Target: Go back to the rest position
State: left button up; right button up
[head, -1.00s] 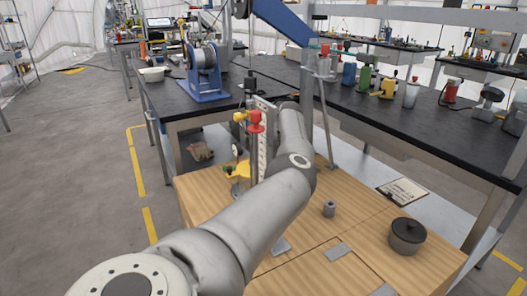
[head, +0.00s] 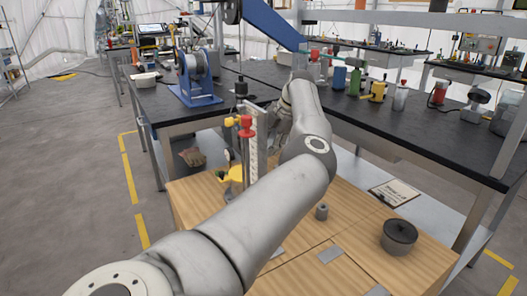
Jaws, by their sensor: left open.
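My left arm reaches in from the lower left across the wooden table (head: 420,262). Its wrist bends over near the far edge of that table. My left gripper (head: 273,128) is partly hidden behind the wrist and beside the upright scale; nothing can be seen held in it. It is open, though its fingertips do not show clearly. The upright white scale (head: 254,152) carries red and yellow knobs (head: 245,125). My right gripper is out of view.
Behind is a black bench (head: 440,135) with several bottles and a blue-framed reel (head: 195,80). A clipboard (head: 395,193) lies on a lower shelf. Open floor (head: 60,180) is at the left.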

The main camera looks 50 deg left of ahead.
pick_arm(q)
jog(key=shift+d+r, duration=0.15)
jog(key=shift+r, duration=0.1)
dwell(0.4)
